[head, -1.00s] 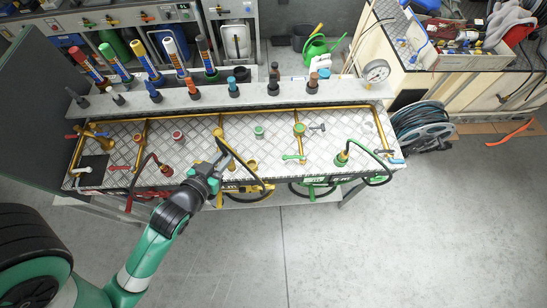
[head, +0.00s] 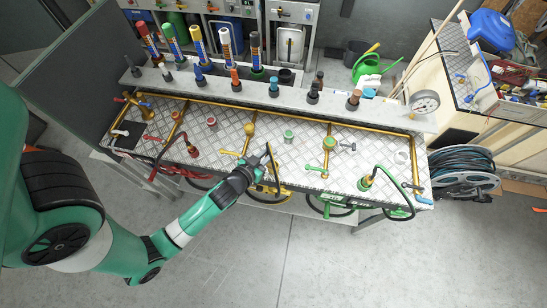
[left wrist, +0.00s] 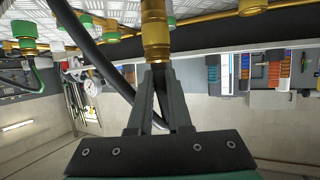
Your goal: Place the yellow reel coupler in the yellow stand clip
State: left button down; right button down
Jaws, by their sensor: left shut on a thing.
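My left gripper (head: 265,157) is over the front edge of the checker-plate bench, by the yellow reel (head: 270,190). In the left wrist view, its fingers (left wrist: 157,72) are closed on the lower end of the brass-yellow reel coupler (left wrist: 155,35). The coupler points up in that picture. A black hose (left wrist: 100,65) loops down beside it on the left; it also shows at the gripper in the head view. The yellow stand clip cannot be made out clearly; the gripper and hose cover part of the area around the yellow reel. My right gripper is not in view.
A green valve (head: 329,144) and the green hose end (head: 366,182) are further right. The floor in front is clear.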

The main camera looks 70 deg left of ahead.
pick_arm(q)
jog(key=f, duration=0.2)
jog(key=w+f+b, duration=0.1)
jog(key=f, duration=0.1)
jog(key=w+a+f+b, duration=0.1)
jog(key=f, duration=0.1)
jog(key=shift+r, duration=0.15)
jog(key=shift+f, duration=0.2)
jog(key=c, duration=0.8)
grip_release()
jog(key=shift+c, duration=0.2)
